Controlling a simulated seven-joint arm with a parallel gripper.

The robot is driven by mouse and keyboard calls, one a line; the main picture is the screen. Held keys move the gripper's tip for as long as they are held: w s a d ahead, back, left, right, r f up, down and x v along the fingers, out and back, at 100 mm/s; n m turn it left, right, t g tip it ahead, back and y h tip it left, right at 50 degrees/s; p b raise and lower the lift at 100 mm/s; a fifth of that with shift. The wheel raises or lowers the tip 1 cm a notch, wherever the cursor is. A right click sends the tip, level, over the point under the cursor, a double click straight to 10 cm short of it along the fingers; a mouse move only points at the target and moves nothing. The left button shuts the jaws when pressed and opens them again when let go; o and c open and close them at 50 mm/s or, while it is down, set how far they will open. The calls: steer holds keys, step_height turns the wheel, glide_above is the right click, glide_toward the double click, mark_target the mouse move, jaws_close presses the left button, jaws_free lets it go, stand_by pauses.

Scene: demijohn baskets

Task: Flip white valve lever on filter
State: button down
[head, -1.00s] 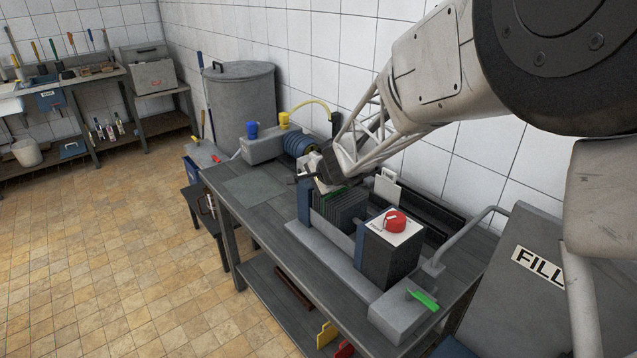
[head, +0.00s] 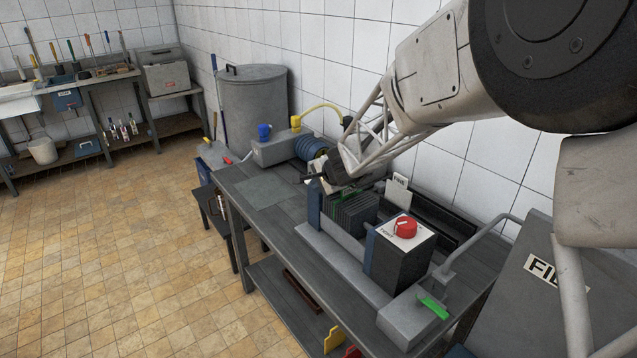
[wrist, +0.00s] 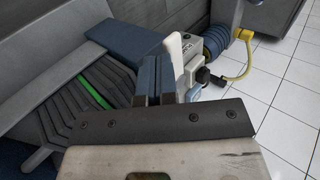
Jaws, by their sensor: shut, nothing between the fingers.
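The filter, a pack of dark plates (head: 352,212) between blue end blocks, sits on the grey bench. In the wrist view the same plates (wrist: 85,95) fan out on the left, with one green plate among them. The white valve lever (wrist: 175,50) stands up, slightly tilted, from a pale labelled box (wrist: 190,62) beyond the blue block. My gripper (wrist: 155,75) is shut and empty, its fingertips just left of the lever. Whether they touch it I cannot tell. In the head view my gripper (head: 318,180) is over the filter's far end and hides the lever.
A red knob (head: 404,227) tops a dark box at the near end, with a green lever (head: 433,307) before it. A FINE sign (head: 399,189) stands behind the plates. A blue ribbed part and yellow hose (wrist: 238,65) lie beyond the lever.

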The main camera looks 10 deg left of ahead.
mark_target(308, 181)
steer(key=shift+w+a+m+t+h, duration=0.1)
steer(key=shift+a+m+t+h, duration=0.4)
steer(key=shift+m, duration=0.3)
steer(key=shift+w+a+m+t+h, duration=0.1)
steer(key=shift+a+m+t+h, duration=0.15)
steer(key=shift+m+h, duration=0.45)
steer(key=shift+w+a+m+t+h, duration=0.1)
steer(key=shift+a+m+t+h, duration=0.1)
steer(key=shift+m+h, duration=0.3)
steer(key=shift+a+m+t+h, duration=0.1)
steer(key=shift+m+t+h, duration=0.1)
steer(key=shift+m, duration=0.5)
steer(key=shift+m+h, duration=0.3)
steer(key=shift+w+a, duration=0.25)
steer(key=shift+a, duration=0.1)
steer(key=shift+w+a+m+h, duration=0.1)
steer(key=shift+a+m+h, duration=0.1)
steer(key=shift+m+h, duration=0.15)
steer(key=w+m+h, duration=0.1)
steer(key=m+h, duration=0.1)
steer(key=w+a+m+h, duration=0.1)
steer(key=m+h, duration=0.1)
steer(key=m, duration=0.1)
steer(key=w+a+m+g+h, duration=0.1)
steer(key=m+h, duration=0.1)
steer(key=m, duration=0.1)
steer(key=shift+w, duration=0.3)
steer(key=shift+d, duration=0.25)
